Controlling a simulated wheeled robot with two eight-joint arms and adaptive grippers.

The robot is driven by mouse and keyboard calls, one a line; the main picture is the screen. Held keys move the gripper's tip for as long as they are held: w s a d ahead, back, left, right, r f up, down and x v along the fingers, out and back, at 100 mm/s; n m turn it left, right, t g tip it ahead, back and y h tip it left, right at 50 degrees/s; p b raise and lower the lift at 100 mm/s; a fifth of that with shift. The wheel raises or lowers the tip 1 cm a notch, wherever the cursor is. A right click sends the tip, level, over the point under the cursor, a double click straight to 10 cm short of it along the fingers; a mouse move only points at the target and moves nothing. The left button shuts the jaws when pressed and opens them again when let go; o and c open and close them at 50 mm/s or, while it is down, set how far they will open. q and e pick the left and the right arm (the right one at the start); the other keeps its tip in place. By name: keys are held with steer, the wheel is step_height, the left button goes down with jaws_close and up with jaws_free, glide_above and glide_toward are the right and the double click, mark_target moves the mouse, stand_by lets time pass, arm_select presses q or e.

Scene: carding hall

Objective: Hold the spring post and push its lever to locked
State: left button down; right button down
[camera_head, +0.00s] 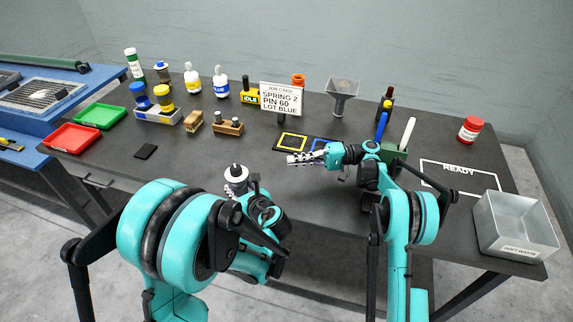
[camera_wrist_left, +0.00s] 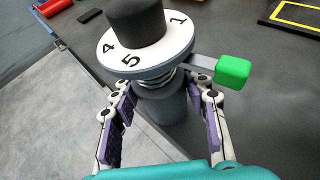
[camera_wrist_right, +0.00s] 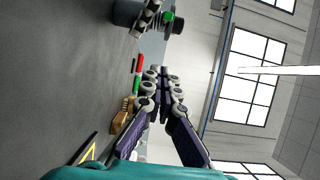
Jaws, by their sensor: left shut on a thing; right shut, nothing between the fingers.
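The spring post (camera_wrist_left: 162,108) shows in the left wrist view as a grey cylinder with a coil spring, a white numbered dial and a dark knob on top. Its lever has a green tip (camera_wrist_left: 233,71) and points right. My left gripper (camera_wrist_left: 168,94) is shut around the grey body below the dial. In the head view the post (camera_head: 236,176) is at the table's front edge, its lower part hidden by my left arm. My right gripper (camera_head: 289,159) is shut and empty, pointing left, to the right of the post and apart from it. No locked mark is readable.
The job card (camera_head: 282,99) stands behind, with yellow and blue outlined squares (camera_head: 292,141) before it. A black block (camera_head: 145,151) lies front left. A green holder (camera_head: 394,158) stands beside my right arm. A grey bin (camera_head: 515,226) is at right. Table left of the post is mostly clear.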

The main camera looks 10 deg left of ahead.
steer(key=x, duration=0.8)
steer(key=shift+s+a, duration=0.2)
steer(key=shift+a, duration=0.15)
steer(key=s, duration=0.2)
steer(key=shift+s+d, duration=0.15)
steer(key=shift+s, duration=0.7)
steer(key=s+m+t, duration=0.1)
steer(key=t, duration=0.1)
steer(key=s+m+t, duration=0.2)
steer(key=t, duration=0.1)
steer(key=shift+d+m+t+y, duration=0.2)
steer(key=shift+m+t+y, duration=0.1)
steer(key=m+t, duration=0.1)
steer(key=s+m+t, duration=0.1)
steer(key=t, duration=0.1)
steer(key=shift+a, duration=0.2)
steer(key=shift+s+d+m+t+h, duration=0.1)
steer(key=shift+m+t+h, duration=0.25)
steer(key=shift+t, duration=0.2)
steer(key=shift+s+d+m+t+h, duration=0.1)
steer(key=shift+m+t+h, duration=0.2)
steer(key=shift+t, duration=0.25)
steer(key=shift+w, duration=0.1)
